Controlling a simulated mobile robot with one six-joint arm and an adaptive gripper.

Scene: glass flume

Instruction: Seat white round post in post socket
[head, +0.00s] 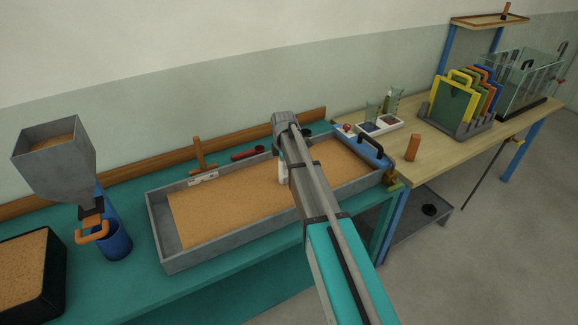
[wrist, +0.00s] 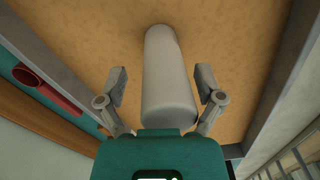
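The white round post (wrist: 168,80) shows in the wrist view, reaching from near my gripper's palm toward the tan sand. Its far end meets or nearly meets the sand; I cannot tell which. In the head view only a pale strip of it (head: 283,170) shows beside my arm. My gripper (wrist: 161,82) has one finger on each side of the post. The fingers are spread, with a gap on the left and a narrower one on the right. No post socket can be made out; the post's far end hides what is under it.
A grey-walled sand tray (head: 158,225) lies under my arm on the teal bench. A blue piece with a black handle (head: 370,149) sits at its right end. A hopper (head: 55,160) stands left. A wooden table (head: 450,150) with a plate rack stands right.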

